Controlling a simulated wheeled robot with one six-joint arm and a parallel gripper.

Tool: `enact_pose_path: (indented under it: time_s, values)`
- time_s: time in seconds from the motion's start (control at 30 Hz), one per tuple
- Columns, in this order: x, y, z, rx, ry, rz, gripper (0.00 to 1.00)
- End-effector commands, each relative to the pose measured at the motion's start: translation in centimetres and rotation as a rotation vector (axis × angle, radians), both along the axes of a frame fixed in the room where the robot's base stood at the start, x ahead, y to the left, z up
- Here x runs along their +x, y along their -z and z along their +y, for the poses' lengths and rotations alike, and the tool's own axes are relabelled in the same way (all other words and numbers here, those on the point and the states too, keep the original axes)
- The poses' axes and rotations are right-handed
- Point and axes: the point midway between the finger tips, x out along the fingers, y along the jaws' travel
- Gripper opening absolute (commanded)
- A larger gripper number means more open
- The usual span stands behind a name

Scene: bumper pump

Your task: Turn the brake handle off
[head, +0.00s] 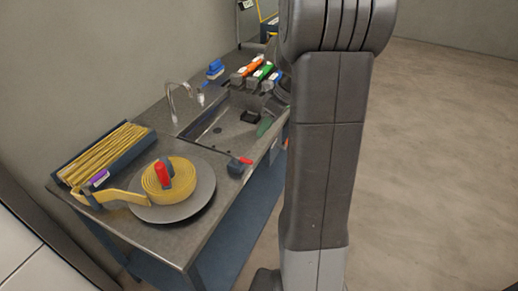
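No part is labelled as the brake handle. A small dark block with a red lever (245,160) sits at the front edge of the steel bench (172,241); the lever points to the right. A second red grip (162,173) stands upright in the middle of a rolled yellow band (180,186) on a round grey plate (203,199). I cannot tell which red part is the brake handle. My gripper is not in view. My grey arm fills the middle of the head view and hides what is behind it.
A tray of yellow strips (110,150) lies at the left, with a purple-marked piece (99,178) by it. A sink (210,128) with a tap (178,95) is behind the plate. Orange, green and red-handled tools (262,72) stand farther back. The floor (440,150) at right is clear.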

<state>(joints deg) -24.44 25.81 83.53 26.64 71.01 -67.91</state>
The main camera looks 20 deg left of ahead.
Motion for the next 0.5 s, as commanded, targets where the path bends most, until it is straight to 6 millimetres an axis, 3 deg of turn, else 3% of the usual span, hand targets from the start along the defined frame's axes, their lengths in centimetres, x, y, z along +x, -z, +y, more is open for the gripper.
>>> enact_pose_path:
  time_s: [0.5]
  values:
    - [-1.7,9.2,3.9,-0.005,0.0,0.005,0.37]
